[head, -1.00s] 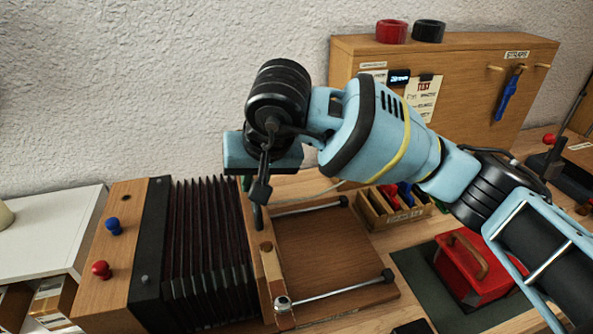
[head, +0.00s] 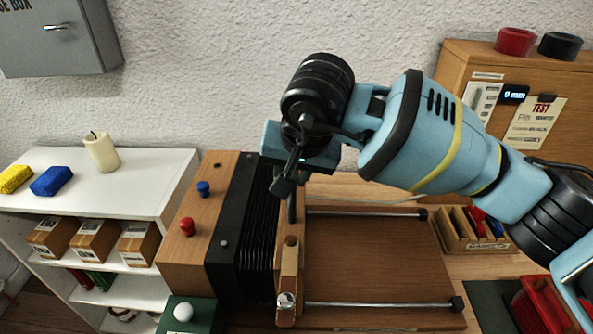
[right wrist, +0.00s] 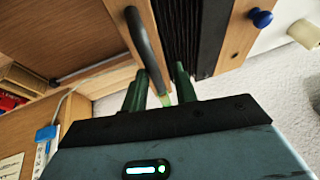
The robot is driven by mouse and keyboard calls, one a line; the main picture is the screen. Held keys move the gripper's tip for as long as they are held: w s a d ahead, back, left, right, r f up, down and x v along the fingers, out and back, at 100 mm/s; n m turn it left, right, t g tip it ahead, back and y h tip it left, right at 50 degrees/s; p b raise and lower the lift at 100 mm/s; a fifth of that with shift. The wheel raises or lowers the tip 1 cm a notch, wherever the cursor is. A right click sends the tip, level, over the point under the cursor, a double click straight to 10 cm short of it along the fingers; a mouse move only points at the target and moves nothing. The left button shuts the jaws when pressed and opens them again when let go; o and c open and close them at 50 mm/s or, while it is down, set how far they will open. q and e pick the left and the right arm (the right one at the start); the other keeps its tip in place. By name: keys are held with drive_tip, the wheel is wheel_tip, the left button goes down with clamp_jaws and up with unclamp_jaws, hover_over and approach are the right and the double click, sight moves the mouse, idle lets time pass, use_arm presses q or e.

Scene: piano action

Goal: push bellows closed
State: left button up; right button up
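The bellows (head: 262,235) is a dark pleated stack, squeezed narrow between a wooden end block with a black plate (head: 228,235) and a wooden moving board (head: 289,262). Its folds also show in the right wrist view (right wrist: 183,25). My right gripper (head: 292,205) reaches down at the far part of the moving board. In the right wrist view the green fingertips (right wrist: 160,88) stand apart, on either side of the dark curved handle (right wrist: 146,42) on the board. Gaps seem to show beside the handle. My left gripper is not in view.
Two metal rods (head: 375,305) run right across a wooden base (head: 375,260), which is clear. A white shelf (head: 120,180) stands left. A green box with a white knob (head: 183,312) is in front. A parts tray (head: 462,238) and wooden cabinet (head: 458,90) are right.

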drive_tip(key=shift+o, duration=0.3)
drive_tip(key=shift+d, duration=0.15)
drive_tip(key=shift+r, duration=0.3)
drive_tip(key=v, duration=0.7)
drive_tip(key=shift+s, duration=0.2)
